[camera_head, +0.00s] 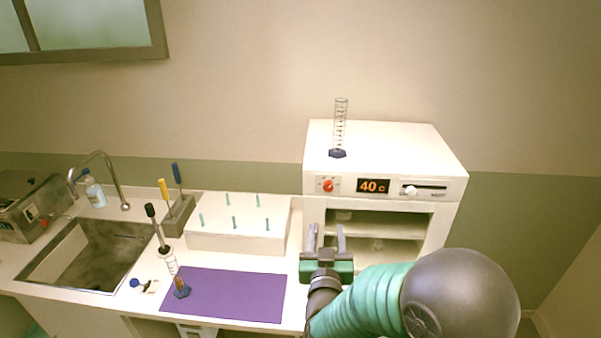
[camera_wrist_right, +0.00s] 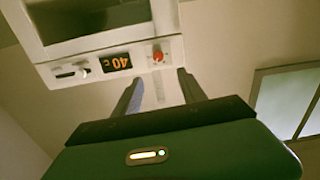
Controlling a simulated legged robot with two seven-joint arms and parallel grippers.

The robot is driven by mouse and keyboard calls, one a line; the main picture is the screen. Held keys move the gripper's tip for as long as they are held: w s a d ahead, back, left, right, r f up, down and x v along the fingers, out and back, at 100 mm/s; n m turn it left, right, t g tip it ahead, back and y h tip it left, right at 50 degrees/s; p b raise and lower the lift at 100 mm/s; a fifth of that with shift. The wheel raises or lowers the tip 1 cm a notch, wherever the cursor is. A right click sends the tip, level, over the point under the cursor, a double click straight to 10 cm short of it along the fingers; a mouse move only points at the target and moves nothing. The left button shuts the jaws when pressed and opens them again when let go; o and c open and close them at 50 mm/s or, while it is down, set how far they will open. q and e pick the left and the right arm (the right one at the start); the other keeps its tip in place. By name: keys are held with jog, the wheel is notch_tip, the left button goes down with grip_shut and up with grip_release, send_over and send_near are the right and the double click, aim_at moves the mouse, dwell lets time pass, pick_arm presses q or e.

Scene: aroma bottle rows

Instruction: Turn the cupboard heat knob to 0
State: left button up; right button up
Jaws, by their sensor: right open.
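The white cupboard (camera_head: 448,222) stands on the right of the bench with its front open. Its control strip holds a round red knob (camera_head: 327,185), a display (camera_head: 373,186) reading 40 C, and a slider with a white handle (camera_head: 410,190). My right gripper (camera_head: 326,233) is open and empty in front of the cupboard, below the red knob and apart from it. The right wrist view shows the strip upside down, with the red knob (camera_wrist_right: 158,56) just beyond the gap between my open fingers (camera_wrist_right: 158,78). My left gripper is not in view.
A glass cylinder (camera_head: 340,125) with a blue base stands on the cupboard top. A white peg rack (camera_head: 238,238), a purple mat (camera_head: 228,296) bearing another cylinder (camera_head: 171,268), a screwdriver holder (camera_head: 178,216) and a sink (camera_head: 88,255) lie to the left.

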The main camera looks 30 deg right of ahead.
aim_at(328, 189)
jog(key=p+x, duration=0.1)
jog(key=x, duration=0.4)
jog(key=p+x, duration=0.2)
jog(key=x, duration=0.3)
jog(key=p+x, duration=0.2)
jog(key=x, duration=0.4)
jog(key=shift+s+d+r, duration=0.1)
jog(key=shift+d+r, duration=0.15)
jog(key=shift+d, duration=0.05)
jog(key=shift+w+d+f, duration=0.15)
jog(key=shift+w+d, duration=0.1)
jog(key=shift+w, duration=0.25)
jog(key=shift+c, duration=0.4)
grip_shut()
